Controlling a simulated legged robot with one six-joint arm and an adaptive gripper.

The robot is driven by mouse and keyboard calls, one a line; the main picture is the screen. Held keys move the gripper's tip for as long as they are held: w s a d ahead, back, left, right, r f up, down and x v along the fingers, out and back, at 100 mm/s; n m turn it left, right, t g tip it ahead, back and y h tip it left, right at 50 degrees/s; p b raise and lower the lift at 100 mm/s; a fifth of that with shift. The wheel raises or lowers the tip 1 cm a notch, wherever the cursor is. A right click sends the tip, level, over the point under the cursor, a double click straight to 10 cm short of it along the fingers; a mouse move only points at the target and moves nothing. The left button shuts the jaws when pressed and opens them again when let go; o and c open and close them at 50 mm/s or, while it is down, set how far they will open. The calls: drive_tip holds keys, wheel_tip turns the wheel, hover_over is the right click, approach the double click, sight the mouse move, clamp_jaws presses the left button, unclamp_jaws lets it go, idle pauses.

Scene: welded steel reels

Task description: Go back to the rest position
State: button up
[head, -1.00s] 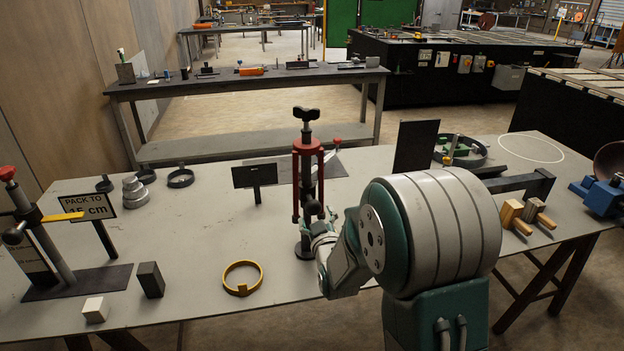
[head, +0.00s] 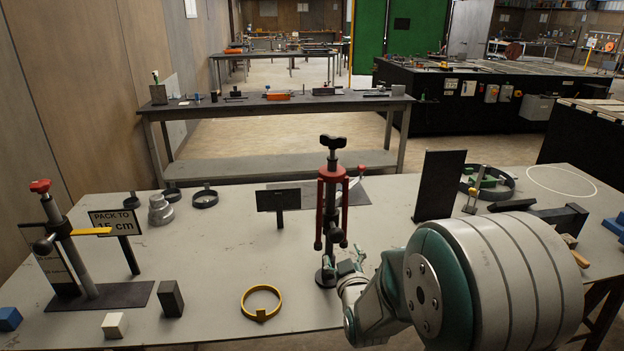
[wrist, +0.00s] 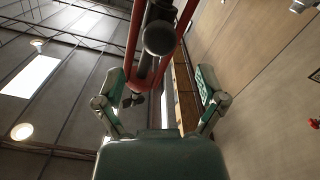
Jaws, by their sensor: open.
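My gripper (head: 350,262) is low beside the post of a red-legged, three-armed puller (head: 332,200), on the grey table (head: 220,260). In the wrist view my gripper (wrist: 160,88) has its two green-and-grey fingers wide apart, with nothing held between them. The puller's red legs and dark central screw (wrist: 158,40) show beyond the fingers, overlapping the gap. I cannot tell whether any finger touches the puller. My arm's large joint fills the lower right of the head view.
A yellow ring (head: 262,303), a dark block (head: 170,299) and a pale block (head: 115,325) lie at the front left. A clamp stand (head: 78,250) and sign (head: 115,222) stand behind them. A black plate (head: 438,185) stands right of the puller.

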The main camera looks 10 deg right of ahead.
drive_tip(key=s+r+m+g, duration=0.1)
drive_tip(key=s+g, duration=0.3)
drive_tip(key=s, duration=0.5)
drive_tip(key=s+r+m+g, duration=0.2)
drive_tip(key=s+r+g, duration=0.2)
drive_tip(key=s, duration=0.6)
drive_tip(key=s+r+m+g, duration=0.1)
drive_tip(key=s+r+g, duration=0.1)
drive_tip(key=s, duration=0.8)
drive_tip(key=shift+s+r+g, duration=0.2)
drive_tip(key=shift+s+g, duration=0.05)
drive_tip(key=shift+g, duration=0.65)
